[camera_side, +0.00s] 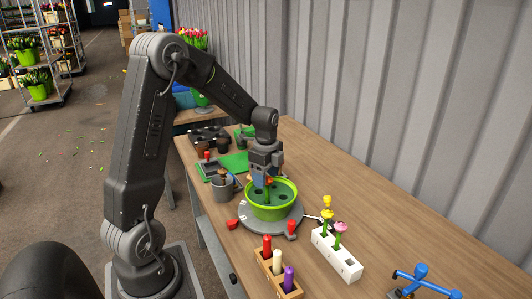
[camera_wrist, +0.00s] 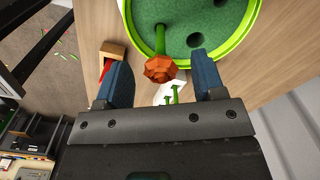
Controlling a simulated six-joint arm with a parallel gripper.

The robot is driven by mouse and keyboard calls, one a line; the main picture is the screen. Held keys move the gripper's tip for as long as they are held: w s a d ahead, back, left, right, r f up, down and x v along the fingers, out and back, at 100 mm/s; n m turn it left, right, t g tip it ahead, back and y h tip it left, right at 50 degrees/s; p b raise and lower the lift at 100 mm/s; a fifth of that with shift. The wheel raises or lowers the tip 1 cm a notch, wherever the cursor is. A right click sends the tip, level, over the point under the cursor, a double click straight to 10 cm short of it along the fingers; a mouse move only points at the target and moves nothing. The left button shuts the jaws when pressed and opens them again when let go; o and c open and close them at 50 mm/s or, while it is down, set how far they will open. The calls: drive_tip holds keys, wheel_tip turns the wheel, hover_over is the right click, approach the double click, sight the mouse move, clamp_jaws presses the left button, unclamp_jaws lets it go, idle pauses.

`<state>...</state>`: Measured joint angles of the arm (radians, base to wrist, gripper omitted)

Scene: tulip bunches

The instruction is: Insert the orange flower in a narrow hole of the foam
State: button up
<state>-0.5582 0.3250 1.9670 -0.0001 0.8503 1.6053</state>
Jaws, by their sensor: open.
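The orange flower (camera_wrist: 160,69) shows in the wrist view between the two blue fingers of my gripper (camera_wrist: 161,80), with a gap on both sides. Its green stem (camera_wrist: 158,40) runs over the green foam (camera_wrist: 220,25), and its lower end seems to meet the foam; I cannot tell how deep it sits. A dark hole (camera_wrist: 195,40) shows beside it. In the side view the lime-green pot (camera_side: 271,208) holds the foam. My gripper (camera_side: 262,180) is open just above it, partly covering the orange flower (camera_side: 269,181).
The pot stands on a grey round base (camera_side: 250,223) with red knobs. A white block (camera_side: 337,258) with yellow and pink flowers is to the right. A wooden holder (camera_side: 278,283) with coloured sticks is in front. A grey mug (camera_side: 222,189) stands left.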

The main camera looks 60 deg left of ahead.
wheel_tip(320, 180, up, 10)
drive_tip(key=shift+r, duration=0.15)
idle(0.3)
drive_tip(key=s+d+r+n+t, duration=0.2)
drive_tip(key=s+d+n, duration=0.4)
drive_tip(key=d, duration=0.4)
drive_tip(key=s+d+r+n+t, duration=0.1)
drive_tip(key=s+d+n+t, duration=0.2)
drive_tip(key=s+d+n, duration=0.3)
drive_tip(key=s+d, duration=0.3)
drive_tip(key=d, duration=0.2)
drive_tip(key=shift+d+r+t, duration=0.15)
drive_tip(key=shift+r+t, duration=0.15)
drive_tip(key=shift+r, duration=0.05)
